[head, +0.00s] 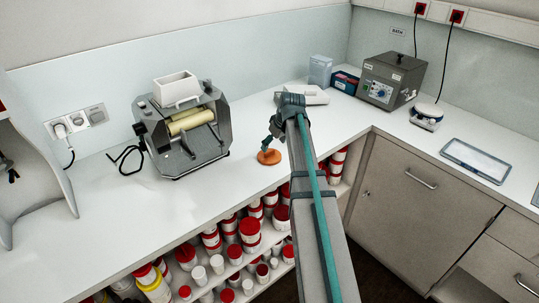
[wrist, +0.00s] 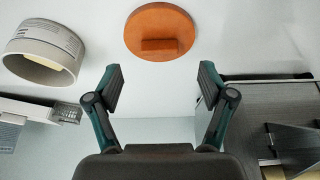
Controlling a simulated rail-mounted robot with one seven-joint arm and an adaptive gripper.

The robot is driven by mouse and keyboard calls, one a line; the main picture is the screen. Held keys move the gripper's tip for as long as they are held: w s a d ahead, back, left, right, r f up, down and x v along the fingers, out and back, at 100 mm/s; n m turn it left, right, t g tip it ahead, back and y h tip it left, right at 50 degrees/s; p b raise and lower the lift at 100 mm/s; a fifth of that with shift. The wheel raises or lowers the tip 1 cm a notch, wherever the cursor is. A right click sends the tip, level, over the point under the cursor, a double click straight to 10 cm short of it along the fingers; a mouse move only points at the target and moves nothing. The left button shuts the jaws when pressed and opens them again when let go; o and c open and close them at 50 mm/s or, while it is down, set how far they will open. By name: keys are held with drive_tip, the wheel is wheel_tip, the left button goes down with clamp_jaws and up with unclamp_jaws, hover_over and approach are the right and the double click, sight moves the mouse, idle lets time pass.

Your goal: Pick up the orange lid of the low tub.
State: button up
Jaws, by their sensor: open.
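The orange lid (head: 266,158) is a round disc on the white counter, left of my arm in the head view. In the wrist view the lid (wrist: 158,22) lies at the top centre, with a bar-shaped grip standing on its face. I cannot tell what is under it. My gripper (wrist: 161,82) is open and empty, its two fingers apart. The lid shows beyond the fingertips, not between them. In the head view my gripper (head: 270,142) hangs just above the lid, partly hidden by my arm. A cream round container (wrist: 65,43) with a label stands left in the wrist view.
A grey roller mill (head: 187,130) stands left of the lid; it also shows at the right in the wrist view (wrist: 265,95). A grey bath unit (head: 392,80) stands at the back right. Several red-lidded jars (head: 250,230) fill the shelf below.

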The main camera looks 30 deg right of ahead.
sight(270, 152)
drive_tip(key=shift+p+x, duration=1.15)
drive_tip(key=shift+x, duration=1.6)
drive_tip(key=shift+w, duration=0.1)
drive_tip(key=c, duration=0.9)
